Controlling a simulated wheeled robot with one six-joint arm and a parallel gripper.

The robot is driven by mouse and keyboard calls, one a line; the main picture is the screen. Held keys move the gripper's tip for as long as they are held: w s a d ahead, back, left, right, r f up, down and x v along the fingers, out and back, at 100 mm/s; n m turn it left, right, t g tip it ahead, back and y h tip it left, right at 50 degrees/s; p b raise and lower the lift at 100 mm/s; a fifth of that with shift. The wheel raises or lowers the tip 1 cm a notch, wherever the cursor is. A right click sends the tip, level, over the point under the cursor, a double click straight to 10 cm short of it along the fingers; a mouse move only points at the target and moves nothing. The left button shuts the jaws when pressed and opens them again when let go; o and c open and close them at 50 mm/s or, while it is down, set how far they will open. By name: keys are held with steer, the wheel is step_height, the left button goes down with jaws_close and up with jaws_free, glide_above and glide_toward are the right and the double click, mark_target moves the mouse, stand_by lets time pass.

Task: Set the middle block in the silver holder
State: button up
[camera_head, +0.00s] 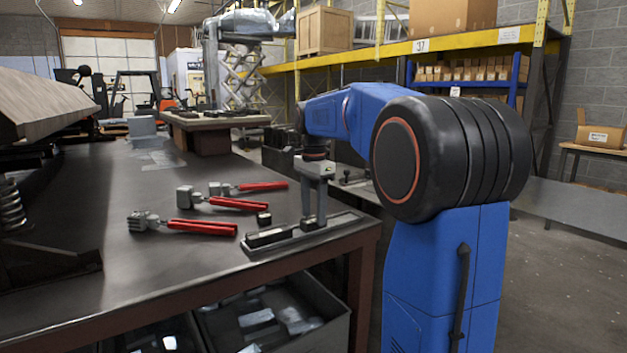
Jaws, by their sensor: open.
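The silver holder (345,221) is a long, low tray lying along the table's right front edge. A dark block (268,237) sits in its left part. A small dark block (264,218) stands on the table just behind the holder, left of my gripper. My gripper (314,220) points straight down over the middle of the holder, with its two fingers apart. Its fingertips are low, at about the holder's height. Dark shapes show at the fingertips; I cannot tell whether a block is between them or whether they touch the holder.
Several red-handled tools with grey heads lie left of the holder; the nearest (182,226) points towards it. A dark stand with a spring (12,205) is at the far left. A bin (275,320) is under the table. The table's middle left is clear.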

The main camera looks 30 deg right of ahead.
step_height(320, 180, up, 16)
stand_by(0.5)
steer(key=s+a+f+n+t, duration=0.2)
steer(key=s+a+f+n, duration=0.75)
steer(key=s+f, duration=0.4)
steer(key=s+a+f+n+t, duration=0.1)
steer(key=s+a+f+n, duration=0.2)
steer(key=s+f, duration=0.5)
steer(key=s+a+f+n+t, duration=0.1)
steer(key=s+a+f+n, duration=0.2)
steer(key=s+f+n, duration=0.2)
steer(key=s+f, duration=0.3)
steer(key=f, duration=0.2)
steer(key=shift+s+a+f+t, duration=0.15)
steer(key=shift+s+f+t, duration=0.2)
steer(key=shift+s+t, duration=0.05)
